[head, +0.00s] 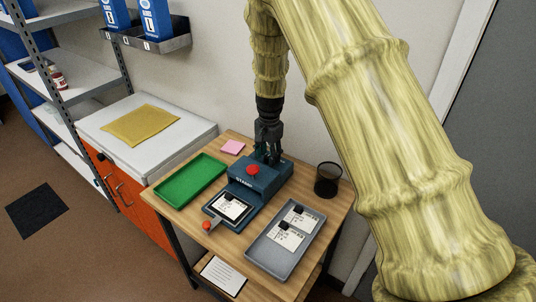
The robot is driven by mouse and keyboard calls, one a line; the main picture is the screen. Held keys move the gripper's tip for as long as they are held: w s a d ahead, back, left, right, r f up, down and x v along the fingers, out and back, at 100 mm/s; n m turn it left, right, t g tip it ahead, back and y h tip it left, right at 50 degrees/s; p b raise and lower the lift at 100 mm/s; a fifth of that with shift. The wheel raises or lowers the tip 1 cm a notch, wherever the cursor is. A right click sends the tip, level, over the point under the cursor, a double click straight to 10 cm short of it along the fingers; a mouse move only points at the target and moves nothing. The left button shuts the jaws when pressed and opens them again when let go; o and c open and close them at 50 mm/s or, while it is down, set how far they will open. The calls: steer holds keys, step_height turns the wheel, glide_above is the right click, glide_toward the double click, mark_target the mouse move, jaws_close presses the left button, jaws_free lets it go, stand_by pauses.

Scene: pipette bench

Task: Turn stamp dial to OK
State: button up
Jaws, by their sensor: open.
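A blue stamp machine (268,182) stands on the wooden table, with a red round button (253,170) on top. A black-framed plate with a white card (230,207) sits at its front, and a red knob (207,226) sticks out near the plate's lower left. I cannot make out the stamp dial or its setting; my gripper covers part of the machine's back. My gripper (268,158) points down at the rear top of the machine, just behind the red button. It is open; whether it touches the machine I cannot tell.
A green tray (163,196) lies left of the machine, a grey tray (262,254) with cards right of it. A dark mesh cup (328,180) and pink notes (232,147) stand near the back. The wall is close behind. A paper sheet (224,275) lies on the lower shelf.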

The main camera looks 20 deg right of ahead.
steer(key=shift+f, duration=0.2)
jaws_close()
steer(key=shift+r+n+p, duration=0.15)
steer(key=shift+n+p, duration=0.25)
steer(key=shift+n, duration=0.2)
steer(key=shift+n+p, duration=0.4)
steer(key=shift+n, duration=1)
jaws_free()
